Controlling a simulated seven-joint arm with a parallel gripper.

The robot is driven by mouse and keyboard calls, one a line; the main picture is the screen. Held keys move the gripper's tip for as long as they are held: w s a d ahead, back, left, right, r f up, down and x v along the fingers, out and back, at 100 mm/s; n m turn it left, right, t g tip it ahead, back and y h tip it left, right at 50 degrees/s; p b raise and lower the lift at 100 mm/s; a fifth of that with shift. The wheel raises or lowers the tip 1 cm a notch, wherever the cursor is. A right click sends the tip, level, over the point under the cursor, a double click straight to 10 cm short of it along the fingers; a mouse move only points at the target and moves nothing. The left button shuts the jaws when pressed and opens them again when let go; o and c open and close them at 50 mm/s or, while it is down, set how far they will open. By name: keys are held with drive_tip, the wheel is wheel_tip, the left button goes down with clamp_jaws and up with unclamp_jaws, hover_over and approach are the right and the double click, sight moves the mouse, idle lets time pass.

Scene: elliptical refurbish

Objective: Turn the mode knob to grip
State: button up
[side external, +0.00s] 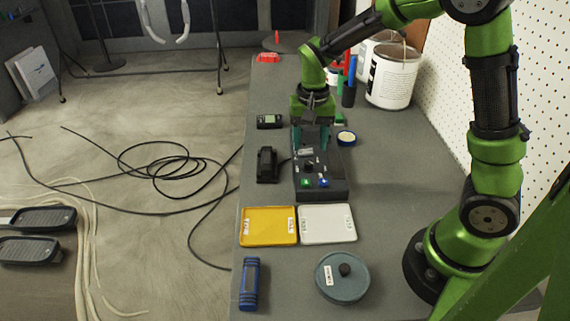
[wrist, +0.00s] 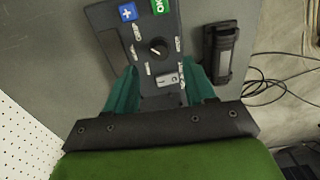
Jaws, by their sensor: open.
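The mode knob (wrist: 158,48) is a round black dial with a light pointer line, set in the dark control box (side external: 321,182). The knob (side external: 308,168) also shows in the side view, just in front of my gripper. My gripper (wrist: 162,88) is open, its two teal fingers spread on either side of the box's narrow panel. In the side view my gripper (side external: 311,138) points down over the far part of the box. No finger visibly touches the knob.
The box also carries a blue plus button (wrist: 128,12), a green button (wrist: 161,6) and a small white switch (wrist: 168,80). A black device (side external: 267,165) stands left of the box. Yellow (side external: 269,226) and white (side external: 327,224) trays lie in front. Paint cans (side external: 391,78) stand behind.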

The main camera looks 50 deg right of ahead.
sight(308, 161)
wheel_tip(308, 161, up, 11)
drive_tip(key=shift+r, duration=0.2)
idle(0.3)
drive_tip(key=s+a+r+n+t+y, duration=0.1)
drive_tip(key=s+a+n+t, duration=0.1)
drive_tip(key=s, duration=0.5)
drive_tip(key=s+a+r+n+t+y, duration=0.1)
drive_tip(key=s+a+n+t, duration=0.2)
drive_tip(key=s+t, duration=0.2)
drive_tip(key=shift+s+a+r, duration=0.2)
drive_tip(key=shift+s+r, duration=0.15)
drive_tip(key=shift+s, duration=0.8)
